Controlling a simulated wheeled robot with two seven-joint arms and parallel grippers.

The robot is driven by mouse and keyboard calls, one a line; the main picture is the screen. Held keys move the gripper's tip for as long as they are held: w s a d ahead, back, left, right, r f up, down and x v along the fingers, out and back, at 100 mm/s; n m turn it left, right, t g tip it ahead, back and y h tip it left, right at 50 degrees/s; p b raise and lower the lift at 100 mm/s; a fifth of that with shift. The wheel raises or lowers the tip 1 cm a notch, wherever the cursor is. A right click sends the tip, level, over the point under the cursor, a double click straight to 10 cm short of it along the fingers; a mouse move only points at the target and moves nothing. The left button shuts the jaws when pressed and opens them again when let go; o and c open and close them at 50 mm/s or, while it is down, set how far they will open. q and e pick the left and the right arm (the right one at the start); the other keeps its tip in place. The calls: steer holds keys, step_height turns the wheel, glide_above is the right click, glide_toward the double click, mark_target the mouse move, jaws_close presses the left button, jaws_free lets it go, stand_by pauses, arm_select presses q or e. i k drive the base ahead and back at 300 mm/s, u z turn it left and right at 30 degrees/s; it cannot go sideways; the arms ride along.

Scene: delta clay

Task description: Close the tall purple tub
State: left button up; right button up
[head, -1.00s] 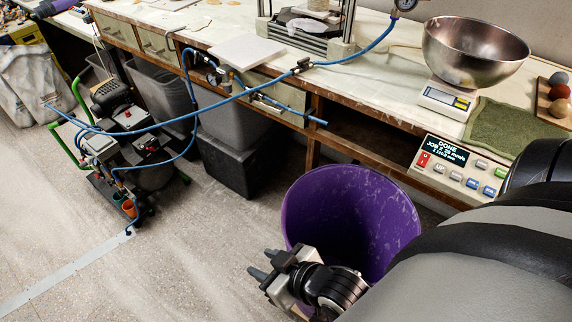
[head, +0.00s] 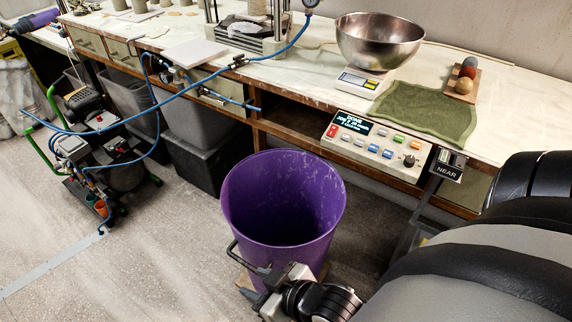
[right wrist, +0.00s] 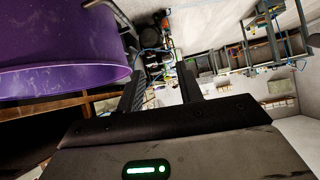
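The tub also fills the upper left of the right wrist view (right wrist: 60,45). My right gripper (head: 266,280) is low at the tub's front, close to the handle. In the right wrist view its fingers (right wrist: 160,85) are apart with nothing clearly between them. The tub is beside the left finger; contact cannot be told. My left gripper is out of view.
The bench holds a steel bowl (head: 380,40) on a scale, a green cloth (head: 427,112) and a control box (head: 375,141). A "NEAR" sign (head: 447,171) is at the right. Dark bins (head: 200,165) and a compressor (head: 88,130) with blue hose stand left. Floor at front left is clear.

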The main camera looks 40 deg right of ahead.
mark_target(280, 206)
steer(key=z, duration=1.9)
steer(key=k, duration=0.85)
steer(key=u, duration=0.65)
steer(key=i, duration=1)
steer(key=u, duration=0.05)
